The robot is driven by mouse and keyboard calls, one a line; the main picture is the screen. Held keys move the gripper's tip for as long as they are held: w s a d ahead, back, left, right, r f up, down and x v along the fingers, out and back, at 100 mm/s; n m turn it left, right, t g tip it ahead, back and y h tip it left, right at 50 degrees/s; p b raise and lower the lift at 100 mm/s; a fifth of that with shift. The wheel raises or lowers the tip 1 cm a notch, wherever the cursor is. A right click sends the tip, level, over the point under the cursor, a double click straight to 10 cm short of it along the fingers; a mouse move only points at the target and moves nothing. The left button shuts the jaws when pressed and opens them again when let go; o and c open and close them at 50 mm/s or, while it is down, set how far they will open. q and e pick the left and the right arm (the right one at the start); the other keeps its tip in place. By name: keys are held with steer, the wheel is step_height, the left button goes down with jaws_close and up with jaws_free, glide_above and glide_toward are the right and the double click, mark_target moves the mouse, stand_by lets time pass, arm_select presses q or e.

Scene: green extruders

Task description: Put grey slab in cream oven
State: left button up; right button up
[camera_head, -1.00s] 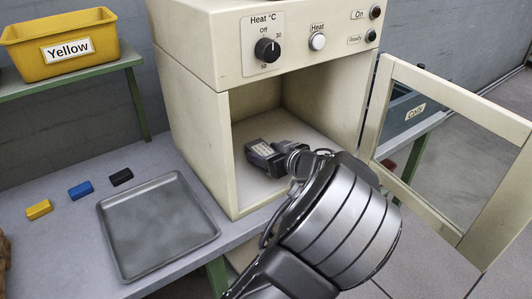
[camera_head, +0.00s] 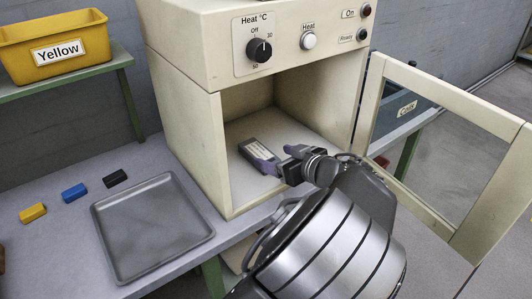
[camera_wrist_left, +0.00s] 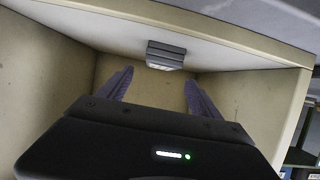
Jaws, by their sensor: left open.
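The cream oven (camera_head: 185,108) stands on the bench with its door (camera_head: 447,96) swung open to the right. The grey slab (camera_head: 257,151), with a pale label on top, lies on the oven floor inside the chamber. My left gripper (camera_head: 277,163) reaches in through the open front, its purple-grey fingers near the slab's near end. In the left wrist view the fingers (camera_wrist_left: 158,77) are spread apart with nothing between them, and the slab (camera_wrist_left: 165,55) shows beyond the tips. My right gripper is not in view.
A grey tray (camera_head: 152,228) lies on the bench left of the oven. Yellow (camera_head: 33,213), blue (camera_head: 74,192) and black (camera_head: 115,178) blocks lie beside it. A yellow bin (camera_head: 55,45) stands on a green-edged shelf. The oven walls and open door bound the arm.

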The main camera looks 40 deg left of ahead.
arm_select(q)
steer(key=v, duration=0.3)
steer(key=shift+s+d+r, duration=0.1)
steer(key=shift+d, duration=0.15)
stand_by(0.4)
